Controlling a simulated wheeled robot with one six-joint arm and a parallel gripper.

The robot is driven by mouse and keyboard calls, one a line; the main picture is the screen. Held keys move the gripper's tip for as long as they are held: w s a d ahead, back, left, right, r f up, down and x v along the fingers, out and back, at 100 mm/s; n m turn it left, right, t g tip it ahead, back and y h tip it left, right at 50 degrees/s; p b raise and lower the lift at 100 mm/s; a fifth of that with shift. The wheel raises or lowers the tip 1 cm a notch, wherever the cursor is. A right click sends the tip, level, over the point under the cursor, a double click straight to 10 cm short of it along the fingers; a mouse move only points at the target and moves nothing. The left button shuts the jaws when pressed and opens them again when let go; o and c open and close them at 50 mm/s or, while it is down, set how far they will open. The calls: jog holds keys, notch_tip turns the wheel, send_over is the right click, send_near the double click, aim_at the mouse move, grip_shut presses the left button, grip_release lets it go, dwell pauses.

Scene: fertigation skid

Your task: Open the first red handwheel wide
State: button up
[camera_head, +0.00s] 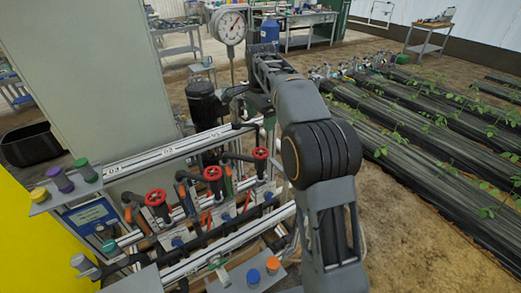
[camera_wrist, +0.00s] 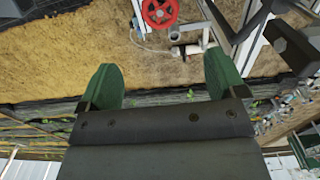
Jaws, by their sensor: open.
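Three red handwheels stand in a row on the skid in the head view: a left one (camera_head: 155,197), a middle one (camera_head: 213,173) and a right one (camera_head: 261,153). Which is the first is not clear from the pictures. A red handwheel (camera_wrist: 160,12) shows at the top edge in the wrist view, beyond my fingertips; I cannot tell which of the three it is. My gripper (camera_wrist: 162,82) has its two green fingers wide apart with nothing between them. In the head view my arm reaches up and over the skid's right end, and its fingers are not clear there.
Silver skid rails (camera_head: 175,150) and dark pipes surround the handwheels. Coloured caps (camera_head: 75,175) stand on a plate at left. A round dial gauge (camera_head: 231,27) and a black motor (camera_head: 205,105) stand behind. Sandy floor (camera_head: 400,220) lies open at right, beside planted rows (camera_head: 440,130).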

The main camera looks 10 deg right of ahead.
aim_at(261, 152)
notch_tip(261, 152, down, 13)
jog(key=shift+r+b, duration=0.1)
jog(key=shift+b, duration=0.9)
jog(key=shift+c, duration=0.3)
jog(key=c, duration=0.9)
jog(key=shift+o, duration=0.2)
